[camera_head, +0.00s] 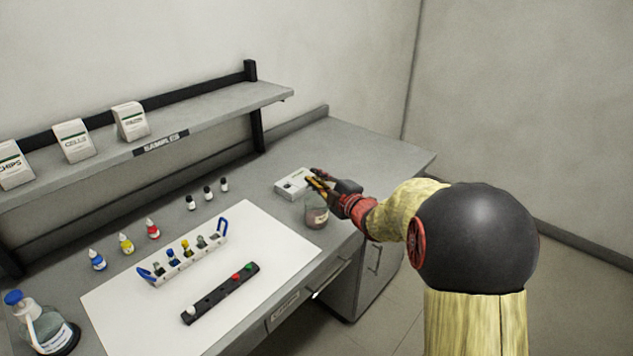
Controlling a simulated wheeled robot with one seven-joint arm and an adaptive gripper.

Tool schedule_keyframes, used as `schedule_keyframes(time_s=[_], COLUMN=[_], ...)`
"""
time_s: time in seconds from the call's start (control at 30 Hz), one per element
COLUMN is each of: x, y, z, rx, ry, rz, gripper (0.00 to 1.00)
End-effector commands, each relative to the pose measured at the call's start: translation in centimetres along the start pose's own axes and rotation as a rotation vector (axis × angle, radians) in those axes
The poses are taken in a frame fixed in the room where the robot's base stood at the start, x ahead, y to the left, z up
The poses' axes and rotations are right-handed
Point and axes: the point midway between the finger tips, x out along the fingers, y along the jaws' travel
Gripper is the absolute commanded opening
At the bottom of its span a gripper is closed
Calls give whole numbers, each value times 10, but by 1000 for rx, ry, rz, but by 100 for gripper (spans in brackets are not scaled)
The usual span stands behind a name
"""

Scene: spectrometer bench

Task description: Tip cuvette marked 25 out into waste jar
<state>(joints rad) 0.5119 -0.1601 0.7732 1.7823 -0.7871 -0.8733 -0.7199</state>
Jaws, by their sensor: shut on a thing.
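My gripper (318,182) is at the back right of the bench, above and just beside the mouth of a glass jar (316,217), which fits the waste jar. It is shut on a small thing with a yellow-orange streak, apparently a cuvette. The fingers hide most of it, and no 25 mark can be read. Its tilt and any liquid leaving it cannot be told. The jar stands upright with a label and a dark reddish content low down. A white rack with blue handles (158,279) holds several cuvettes with dark, blue, yellow and grey tones.
A white box instrument (291,184) stands just left of my gripper. A black strip (213,297) with white, red and green caps lies on the white mat (270,245). A shelf (215,108) overhangs the back.

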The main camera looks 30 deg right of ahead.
Motion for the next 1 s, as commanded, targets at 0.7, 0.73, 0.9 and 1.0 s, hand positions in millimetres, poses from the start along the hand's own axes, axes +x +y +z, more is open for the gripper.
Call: schedule_keyframes(time_s=[0.7,0.73,0.9,1.0], x=[0,0,0,0], y=[-1,-1,-1,-1], z=[0,0,0,0], rx=[-104,-108,-131,-146], ry=[1,1,1,1], rz=[34,35,42,46], gripper=[0,0,0,0])
